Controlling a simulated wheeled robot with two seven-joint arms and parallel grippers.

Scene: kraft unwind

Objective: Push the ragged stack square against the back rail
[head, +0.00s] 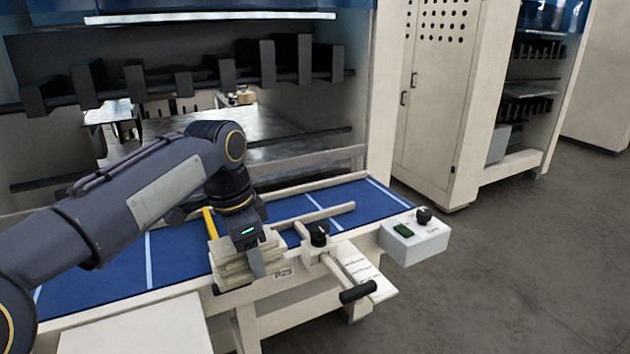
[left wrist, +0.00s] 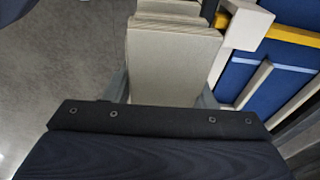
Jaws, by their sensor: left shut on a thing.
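The ragged stack (head: 232,272) is a pile of pale grey-beige flat pieces with uneven edges, at the front edge of the blue belt. My left gripper (head: 254,258) points down over it and is shut on it. In the left wrist view the stack (left wrist: 172,62) lies between the two fingers (left wrist: 164,93), with layers offset from one another. A pale rail (head: 318,187) runs along the back of the blue surface, apart from the stack; I take it for the back rail. The gripper hides part of the stack. My right gripper is not in view.
A yellow bar (head: 209,222) stands just behind the stack, and also shows in the wrist view (left wrist: 285,45). A pale bar with a black knob (head: 319,235) is close on the right. A control box (head: 414,240) sits at the right end. The blue belt (head: 180,257) is clear at left.

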